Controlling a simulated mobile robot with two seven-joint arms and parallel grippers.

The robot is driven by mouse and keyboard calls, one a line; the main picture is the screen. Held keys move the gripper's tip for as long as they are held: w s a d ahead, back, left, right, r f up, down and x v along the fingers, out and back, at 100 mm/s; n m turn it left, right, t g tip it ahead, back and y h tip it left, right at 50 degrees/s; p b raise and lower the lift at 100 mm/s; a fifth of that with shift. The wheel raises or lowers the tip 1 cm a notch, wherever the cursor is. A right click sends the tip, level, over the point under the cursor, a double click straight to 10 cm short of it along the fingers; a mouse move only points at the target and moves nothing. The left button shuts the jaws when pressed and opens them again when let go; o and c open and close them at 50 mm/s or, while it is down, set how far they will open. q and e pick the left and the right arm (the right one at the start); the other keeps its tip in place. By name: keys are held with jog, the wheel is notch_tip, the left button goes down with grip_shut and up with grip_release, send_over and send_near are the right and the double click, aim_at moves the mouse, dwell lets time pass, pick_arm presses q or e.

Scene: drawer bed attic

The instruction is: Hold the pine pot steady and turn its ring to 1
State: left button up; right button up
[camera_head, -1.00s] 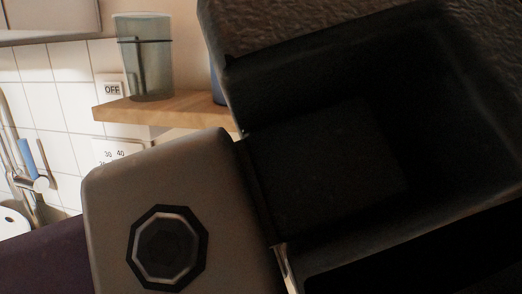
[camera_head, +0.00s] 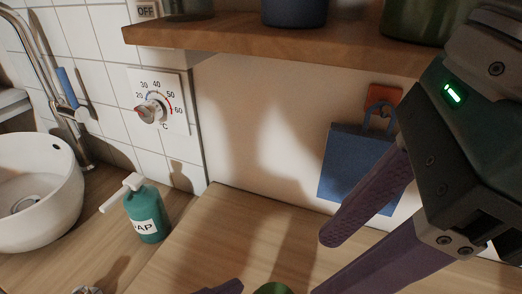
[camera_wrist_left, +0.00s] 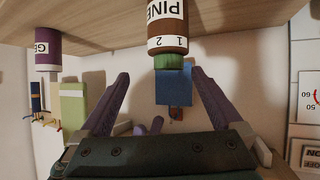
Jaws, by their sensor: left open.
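The pine pot (camera_wrist_left: 172,25) is brown with a white PINE label, in the left wrist view, which is upside down. The figures 1 and 2 show on a white band beside its green part (camera_wrist_left: 168,61); I cannot make out a mark on it. My left gripper (camera_wrist_left: 160,73) is open, its purple fingers apart on either side of the pot's green end, with no contact visible. In the head view only a green top (camera_head: 272,289) shows at the bottom edge. My right gripper (camera_head: 325,265) hangs at the right with its fingers apart and nothing visible between them.
A purple pot (camera_wrist_left: 47,48) stands beside the pine pot. A blue board (camera_head: 350,165) hangs on the wall behind. A wooden shelf (camera_head: 260,42) runs above the counter. A dial (camera_head: 152,110), soap bottle (camera_head: 146,215) and white basin (camera_head: 38,195) are at left.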

pick_arm(q)
jog(key=f+t, duration=0.1)
jog(key=s+f+n+t+y, duration=0.1)
jog(key=a+f+n+t+y, duration=0.1)
jog(key=f, duration=0.1)
jog(key=shift+s+f, duration=0.1)
jog(key=shift+s, duration=0.3)
jog(key=shift+w+f, duration=0.1)
jog(key=shift+f, duration=0.1)
jog(key=x, duration=0.9)
jog(key=shift+w+d, duration=0.15)
jog(key=shift+w, duration=0.15)
